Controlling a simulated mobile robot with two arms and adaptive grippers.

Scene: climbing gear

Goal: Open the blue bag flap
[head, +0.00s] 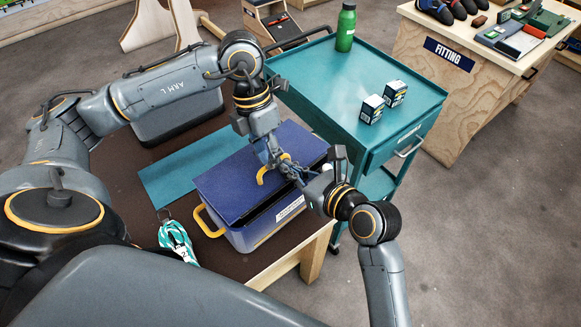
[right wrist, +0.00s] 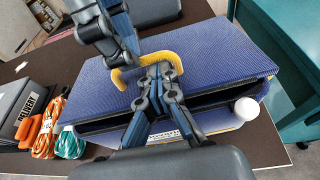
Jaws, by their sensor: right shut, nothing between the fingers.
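The blue bag (head: 262,236) stands on the dark-topped table, with a yellow side handle (head: 207,222). Its blue flap (head: 222,186) lies over the top; a dark gap shows under the flap's front edge in the right wrist view (right wrist: 205,98). A yellow pull loop (right wrist: 172,56) is on the flap near that edge. My right gripper (right wrist: 159,68) is shut and empty, its tips at the loop. My left gripper (head: 270,160) is above the flap by the loop; it also shows in the right wrist view (right wrist: 124,62). Whether its fingers are open or hold the loop is unclear.
A teal mat (head: 165,182) and a grey case (head: 180,118) lie behind the bag, a teal-white rope coil (head: 175,240) to its left. A teal trolley (head: 315,85) with a green bottle (head: 346,28) and small boxes (head: 372,108) stands close on the right.

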